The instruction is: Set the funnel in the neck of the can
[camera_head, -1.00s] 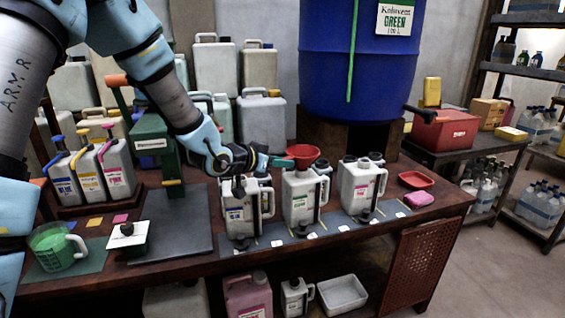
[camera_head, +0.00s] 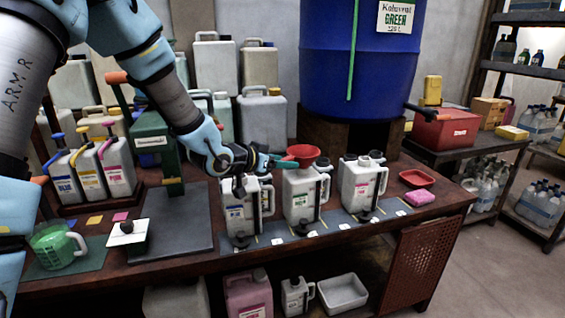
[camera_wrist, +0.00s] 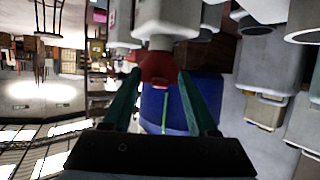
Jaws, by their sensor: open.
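The red funnel (camera_head: 303,152) is upright on top of the middle white can (camera_head: 298,205), the one with the green label. Its spout is hidden, and it looks seated in the neck. My gripper (camera_head: 287,161) is level with the funnel, coming from the left above the can with the blue label (camera_head: 236,217). In the wrist view my gripper (camera_wrist: 160,75) is open, with its two green fingers on either side of the funnel (camera_wrist: 158,68). I cannot tell whether a finger still touches it.
A third white can (camera_head: 355,190) stands to the right, with a red dish (camera_head: 416,179) and pink sponge (camera_head: 420,197) beyond. A blue barrel (camera_head: 360,60) rises behind. A green press (camera_head: 155,140) and a jug (camera_head: 58,246) are at left.

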